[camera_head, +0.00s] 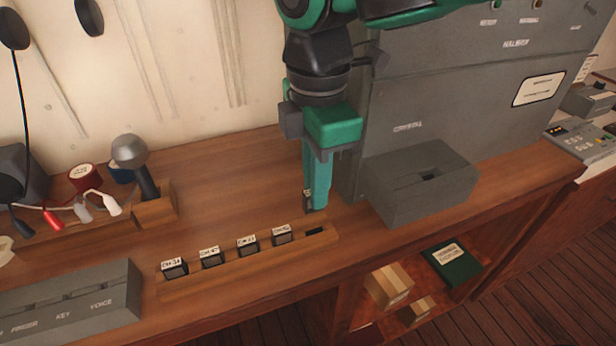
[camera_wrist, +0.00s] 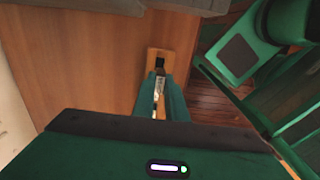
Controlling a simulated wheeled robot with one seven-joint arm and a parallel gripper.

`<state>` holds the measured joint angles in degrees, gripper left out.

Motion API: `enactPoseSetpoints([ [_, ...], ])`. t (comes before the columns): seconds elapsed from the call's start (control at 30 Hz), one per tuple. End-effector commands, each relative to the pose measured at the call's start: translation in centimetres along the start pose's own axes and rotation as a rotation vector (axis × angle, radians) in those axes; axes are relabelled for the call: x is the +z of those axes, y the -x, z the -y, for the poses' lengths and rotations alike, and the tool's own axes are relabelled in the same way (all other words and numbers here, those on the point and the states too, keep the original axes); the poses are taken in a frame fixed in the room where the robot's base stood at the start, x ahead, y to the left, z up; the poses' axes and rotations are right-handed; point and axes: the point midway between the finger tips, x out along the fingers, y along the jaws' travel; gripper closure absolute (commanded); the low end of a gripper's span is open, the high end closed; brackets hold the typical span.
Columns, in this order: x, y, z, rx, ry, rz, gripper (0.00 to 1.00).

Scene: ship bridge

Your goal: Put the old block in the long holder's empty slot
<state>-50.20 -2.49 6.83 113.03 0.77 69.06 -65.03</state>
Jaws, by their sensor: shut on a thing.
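The long wooden holder (camera_head: 240,265) lies near the table's front edge with several small labelled dark blocks standing in its slots. Its right-end slot (camera_head: 315,231) is dark and empty. My gripper (camera_head: 317,203) points down just behind that end and is shut on the old block (camera_head: 308,194), which is mostly hidden by the fingers. In the wrist view the old block (camera_wrist: 158,90) shows as a pale label between the fingers, and the holder's end (camera_wrist: 172,57) with its dark slot lies just beyond the fingertips. I cannot tell the exact height of the block above the holder.
A grey panel (camera_head: 85,305) and a ball-topped lever (camera_head: 131,152) stand to the left. The tabletop behind the holder is clear.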

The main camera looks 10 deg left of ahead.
Motion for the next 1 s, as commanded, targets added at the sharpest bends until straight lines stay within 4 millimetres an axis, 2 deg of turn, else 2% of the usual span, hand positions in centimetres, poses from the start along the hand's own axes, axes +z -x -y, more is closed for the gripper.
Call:
enactPoseSetpoints([
  [0.6, 0.0, -3.2, 0.0, 0.0, 0.001, 0.0, 1.0],
  [1.0, 0.0, -3.1, 0.0, 0.001, 0.001, 0.0, 1.0],
])
